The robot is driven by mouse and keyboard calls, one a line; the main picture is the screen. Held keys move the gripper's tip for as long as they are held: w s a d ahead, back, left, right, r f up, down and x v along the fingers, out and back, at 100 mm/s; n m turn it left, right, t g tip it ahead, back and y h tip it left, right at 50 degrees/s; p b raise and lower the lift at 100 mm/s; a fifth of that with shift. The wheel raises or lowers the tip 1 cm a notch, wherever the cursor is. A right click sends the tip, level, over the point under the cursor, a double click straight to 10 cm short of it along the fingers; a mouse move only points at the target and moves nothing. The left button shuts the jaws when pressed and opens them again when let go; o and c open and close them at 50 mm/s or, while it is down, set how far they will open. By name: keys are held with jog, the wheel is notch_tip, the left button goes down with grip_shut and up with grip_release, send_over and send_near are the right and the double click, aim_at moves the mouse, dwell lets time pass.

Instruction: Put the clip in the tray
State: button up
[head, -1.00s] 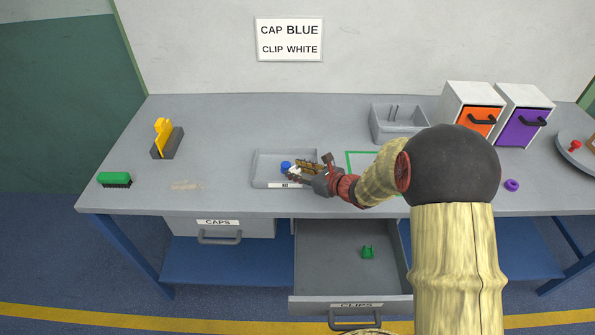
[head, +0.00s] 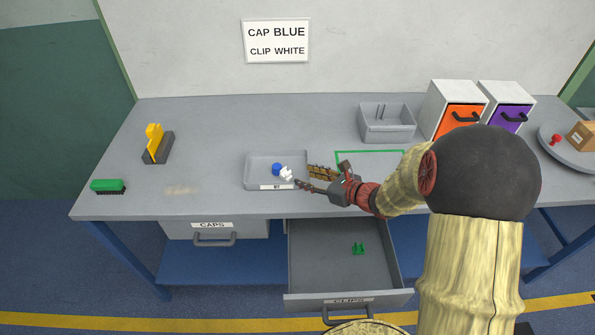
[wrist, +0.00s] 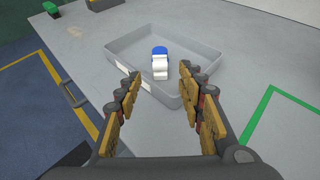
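The white clip (head: 286,173) lies in the grey tray (head: 252,180), beside the blue cap (head: 277,168). In the wrist view the white clip (wrist: 160,68) is in front of the blue cap (wrist: 159,50) inside the tray (wrist: 118,48); I cannot tell whether they touch. My gripper (head: 309,180) is just right of the tray in the head view. In the wrist view my gripper (wrist: 160,92) has its fingers wide apart with nothing between them.
The CLIPS drawer (head: 344,300) is open with a green clip (head: 358,248) in it. The CAPS drawer (head: 212,238) is shut. A sign (head: 277,41) reads "CAP BLUE, CLIP WHITE". A grey bin (head: 386,124) stands behind a green outline. Free table lies left of the tray.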

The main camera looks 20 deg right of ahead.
jog(key=shift+v, duration=1)
jog(key=shift+s+a+r, duration=0.1)
jog(key=shift+a+r, duration=0.05)
jog(key=shift+r, duration=0.15)
jog(key=s+a+r+n+g, duration=0.4)
jog(key=s+a+r+n, duration=0.1)
jog(key=s+a+n, duration=0.3)
jog(key=s+a+r+n+g, duration=0.4)
jog(key=s+a+r+n, duration=0.25)
jog(key=n, duration=0.35)
jog(key=s+d+r+n+h, duration=0.2)
jog(key=s+d+n+h, duration=0.1)
jog(key=s+n, duration=0.2)
jog(key=s+d+r+n+t+h, duration=0.1)
jog(key=s+d+r+n+h, duration=0.2)
jog(key=s+n, duration=0.3)
jog(key=shift+s+d+r+n, duration=0.25)
jog(key=shift+d+r+n, duration=0.05)
jog(key=shift+d+n, duration=0.5)
